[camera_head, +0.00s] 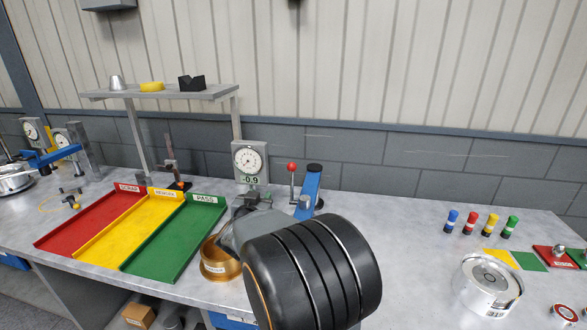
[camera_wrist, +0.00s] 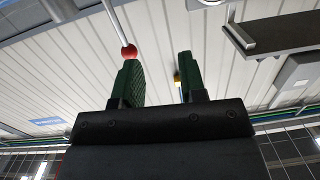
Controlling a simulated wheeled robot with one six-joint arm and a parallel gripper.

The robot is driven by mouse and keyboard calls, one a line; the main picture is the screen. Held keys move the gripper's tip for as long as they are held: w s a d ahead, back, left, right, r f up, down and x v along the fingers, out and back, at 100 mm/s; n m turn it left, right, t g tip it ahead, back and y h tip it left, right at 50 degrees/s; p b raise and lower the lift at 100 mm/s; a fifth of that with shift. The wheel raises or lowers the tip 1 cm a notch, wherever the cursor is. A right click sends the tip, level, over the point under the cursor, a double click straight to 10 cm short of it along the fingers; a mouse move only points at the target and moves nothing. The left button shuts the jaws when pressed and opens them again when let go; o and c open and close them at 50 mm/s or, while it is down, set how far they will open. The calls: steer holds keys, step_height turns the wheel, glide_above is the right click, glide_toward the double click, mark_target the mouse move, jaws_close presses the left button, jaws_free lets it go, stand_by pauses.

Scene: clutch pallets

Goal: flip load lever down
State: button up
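The load lever is a thin metal rod with a red ball knob (camera_head: 292,167). It stands upright beside a dial gauge (camera_head: 250,160) reading -0.9 and a blue clamp part (camera_head: 310,185). In the wrist view, the red knob (camera_wrist: 129,51) shows at the tip of the left finger. I cannot tell whether they touch. My gripper (camera_wrist: 158,72) is open, with a clear gap between its two dark green fingers. In the head view, my black wrist covers the front of the station and my fingers are hidden.
A brass ring (camera_head: 217,265) sits left of my wrist. A silver round part (camera_head: 485,283) and several small coloured cylinders stand at right. The bench between is mostly clear.

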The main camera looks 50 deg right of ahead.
mark_target(291, 176)
steer(key=d+g+h+p, duration=0.1)
steer(key=d, duration=0.4)
steer(key=w+d+m+g+p, duration=0.1)
steer(key=d, duration=0.5)
steer(key=w+d+m+g+h+p, duration=0.1)
steer(key=d, duration=0.4)
steer(key=shift+d+r+h, duration=0.15)
steer(key=shift+r+h, duration=0.15)
steer(key=shift+r, duration=0.1)
steer(key=shift+c, duration=0.5)
steer(key=c, duration=0.6)
steer(key=shift+r, duration=0.1)
jaws_close()
